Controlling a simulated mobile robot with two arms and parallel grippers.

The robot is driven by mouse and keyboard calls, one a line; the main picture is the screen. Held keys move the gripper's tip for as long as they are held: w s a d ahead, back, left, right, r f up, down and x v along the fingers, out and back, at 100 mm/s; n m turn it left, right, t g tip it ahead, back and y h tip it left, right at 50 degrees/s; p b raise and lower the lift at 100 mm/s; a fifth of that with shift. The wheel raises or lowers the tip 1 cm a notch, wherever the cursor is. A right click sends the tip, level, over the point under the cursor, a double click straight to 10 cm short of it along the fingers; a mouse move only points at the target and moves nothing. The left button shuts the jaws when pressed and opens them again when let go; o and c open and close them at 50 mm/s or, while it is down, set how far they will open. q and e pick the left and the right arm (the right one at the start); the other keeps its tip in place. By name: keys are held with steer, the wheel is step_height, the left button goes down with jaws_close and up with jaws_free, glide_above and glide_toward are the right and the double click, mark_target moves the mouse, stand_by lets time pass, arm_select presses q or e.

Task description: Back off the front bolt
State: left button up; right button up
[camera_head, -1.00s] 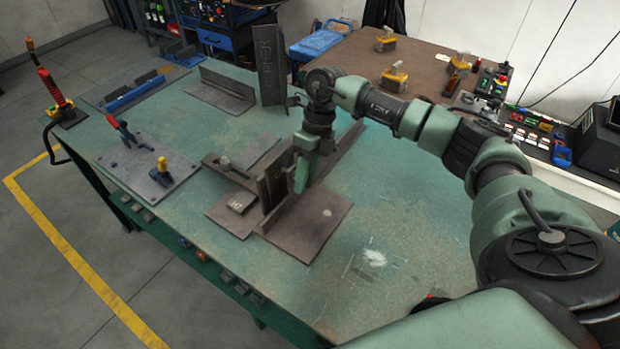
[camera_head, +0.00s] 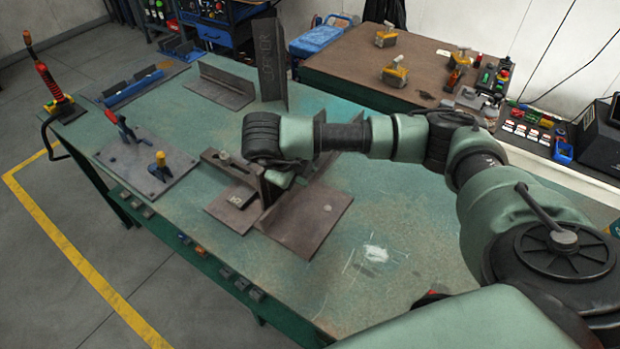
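A dark steel fixture (camera_head: 308,218) stands on the green table, with a flat plate in front and upright plates behind. A small pale round head, perhaps a bolt (camera_head: 223,156), shows at its left end. I cannot tell whether this is the front bolt. A small block with pale marking (camera_head: 239,197) lies on the fixture's left plate. My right arm reaches in from the right, and its wrist hangs over the fixture. The green end of my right gripper (camera_head: 280,179) is down among the upright plates; its fingers are hidden. My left gripper is out of view.
A plate with a red-handled clamp and a yellow-and-black knob (camera_head: 160,160) lies to the left. Angle pieces (camera_head: 220,88) and a tall dark upright plate (camera_head: 272,65) stand behind. The table's front right is clear. A brown bench (camera_head: 345,60) holds yellow tools.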

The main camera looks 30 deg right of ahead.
steer(key=shift+a+f+t+h+b, duration=0.15)
steer(key=shift+t+h+b, duration=0.15)
steer(key=shift+h+b, duration=0.35)
steer(key=shift+h, duration=0.45)
steer(key=o, duration=0.6)
steer(key=shift+o, duration=0.2)
steer(key=shift+s+a+r+p, duration=0.15)
steer(key=shift+a+r+p, duration=0.05)
steer(key=shift+r+p, duration=0.65)
steer(key=p+v, duration=0.3)
steer(key=p, duration=0.2)
steer(key=shift+s+a, duration=0.15)
steer(key=shift+a, duration=0.15)
